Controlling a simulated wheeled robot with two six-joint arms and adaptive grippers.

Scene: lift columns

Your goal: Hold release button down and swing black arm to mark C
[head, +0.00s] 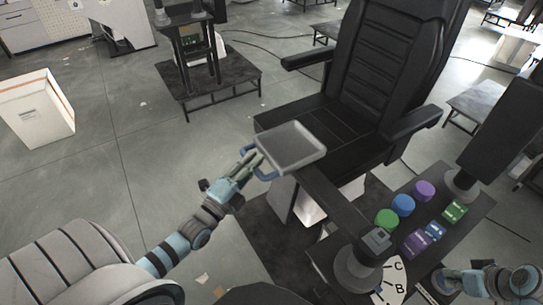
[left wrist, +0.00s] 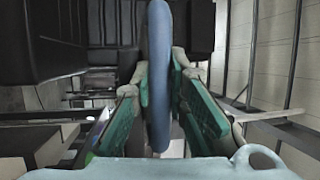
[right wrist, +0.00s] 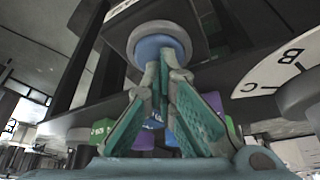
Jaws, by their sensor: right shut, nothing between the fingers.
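The black arm (head: 336,205) runs from a round column mount up to a grey tray (head: 291,147) over the chair seat. A blue handle (left wrist: 158,75) on the tray lies between the fingers of my left gripper (left wrist: 160,85), pads close against both sides. My right gripper (right wrist: 165,65) is shut and empty, its fingertips at the lower edge of a blue round button (right wrist: 157,47) in a grey ring on a black housing. I cannot tell whether it is pressed. A white dial (head: 392,284) shows marks B and C. It also appears in the right wrist view (right wrist: 280,75).
A black chair (head: 370,70) stands behind the tray. A dark table (head: 478,205) holds green, blue and purple cylinders (head: 403,204) and several small boxes (head: 416,243). A dark upright post (head: 505,125) rises at right.

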